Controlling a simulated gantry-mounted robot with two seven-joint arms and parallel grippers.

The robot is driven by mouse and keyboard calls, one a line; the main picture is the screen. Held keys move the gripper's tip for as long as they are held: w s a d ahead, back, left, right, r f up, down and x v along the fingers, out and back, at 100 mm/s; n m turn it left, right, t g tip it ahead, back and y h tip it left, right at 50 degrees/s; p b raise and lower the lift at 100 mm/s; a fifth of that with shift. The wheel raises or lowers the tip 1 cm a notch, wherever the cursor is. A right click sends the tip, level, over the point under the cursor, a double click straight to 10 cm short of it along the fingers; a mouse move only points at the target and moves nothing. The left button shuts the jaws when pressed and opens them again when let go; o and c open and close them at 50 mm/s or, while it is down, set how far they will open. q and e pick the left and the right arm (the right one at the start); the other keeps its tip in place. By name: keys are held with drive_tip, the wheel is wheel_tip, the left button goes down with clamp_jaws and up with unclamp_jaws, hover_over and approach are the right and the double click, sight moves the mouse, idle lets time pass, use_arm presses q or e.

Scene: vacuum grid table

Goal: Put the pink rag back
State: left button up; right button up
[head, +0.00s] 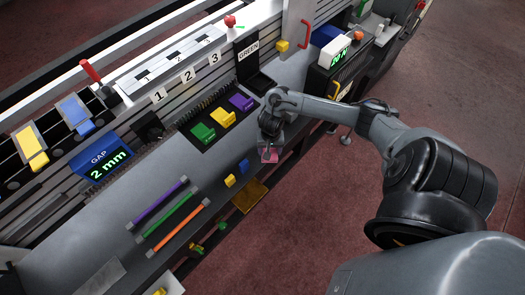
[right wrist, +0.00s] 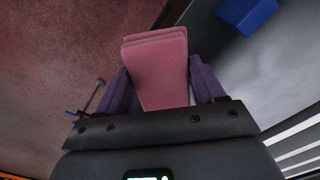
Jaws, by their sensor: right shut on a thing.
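The pink rag (right wrist: 156,75) is a folded pink piece between the two fingers of my right gripper (right wrist: 158,88) in the right wrist view. The right gripper is shut on it. In the head view the pink rag (head: 268,155) shows below my right gripper (head: 269,147), near the front edge of the table. I cannot tell in this view whether it touches the table surface. My left gripper is not in view.
A blue block (head: 243,166) and a yellow block (head: 230,180) stand left of the rag. An amber tray (head: 249,197) is at the table's front edge. Purple, green and orange bars (head: 178,231) lie further left. A black holder (head: 205,145) has coloured pieces.

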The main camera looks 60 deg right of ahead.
drive_tip(key=w+f, duration=0.1)
drive_tip(key=w+d+f+b, duration=0.1)
drive_tip(key=w, duration=0.2)
drive_tip(key=shift+w+d+f, duration=0.15)
drive_tip(key=shift+d+f, duration=0.25)
drive_tip(key=shift+f+b, duration=0.8)
drive_tip(key=shift+f, duration=1.15)
drive_tip(key=shift+f, duration=0.2)
drive_tip(key=o, duration=1.1)
drive_tip(key=shift+r, duration=0.1)
